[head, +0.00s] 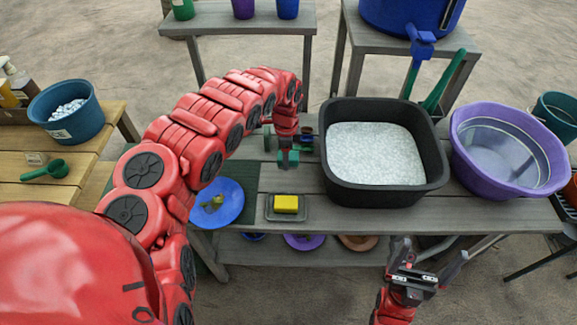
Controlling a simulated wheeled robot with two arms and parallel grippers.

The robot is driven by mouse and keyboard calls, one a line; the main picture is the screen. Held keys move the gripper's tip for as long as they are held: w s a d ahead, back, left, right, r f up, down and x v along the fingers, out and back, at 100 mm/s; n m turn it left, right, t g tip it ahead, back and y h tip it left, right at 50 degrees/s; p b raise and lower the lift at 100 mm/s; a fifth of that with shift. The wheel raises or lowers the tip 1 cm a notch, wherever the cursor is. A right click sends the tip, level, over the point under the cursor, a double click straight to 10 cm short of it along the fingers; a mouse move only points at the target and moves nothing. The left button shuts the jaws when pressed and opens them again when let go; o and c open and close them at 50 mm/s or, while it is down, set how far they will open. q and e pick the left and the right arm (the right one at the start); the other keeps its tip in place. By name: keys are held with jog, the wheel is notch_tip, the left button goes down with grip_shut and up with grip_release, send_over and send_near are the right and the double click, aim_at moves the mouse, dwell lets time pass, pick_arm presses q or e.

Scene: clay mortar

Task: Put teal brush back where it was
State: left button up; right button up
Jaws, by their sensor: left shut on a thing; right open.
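My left gripper (287,145) points down over the grey table, left of the black basin. It is shut on a small teal-green piece, which looks like the teal brush (288,159), mostly hidden by the fingers. I cannot tell whether the brush touches the table top. A yellow sponge (286,204) lies in a small dark tray (270,214) in front of it. My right gripper (412,262) is open and empty, low in front of the table's front edge.
The black basin (436,160) of white grains and a purple tub (472,172) fill the table's right. A blue plate (232,214) sits at the left front.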

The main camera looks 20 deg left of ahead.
pick_arm(q)
notch_tip(320, 180, down, 3)
jog(key=shift+f, duration=0.1)
notch_tip(320, 180, down, 3)
jog(key=shift+d+r, duration=0.1)
jog(key=shift+r, duration=0.1)
jog(key=shift+f, duration=0.55)
jog(key=shift+f, duration=0.15)
jog(key=o, duration=1.2)
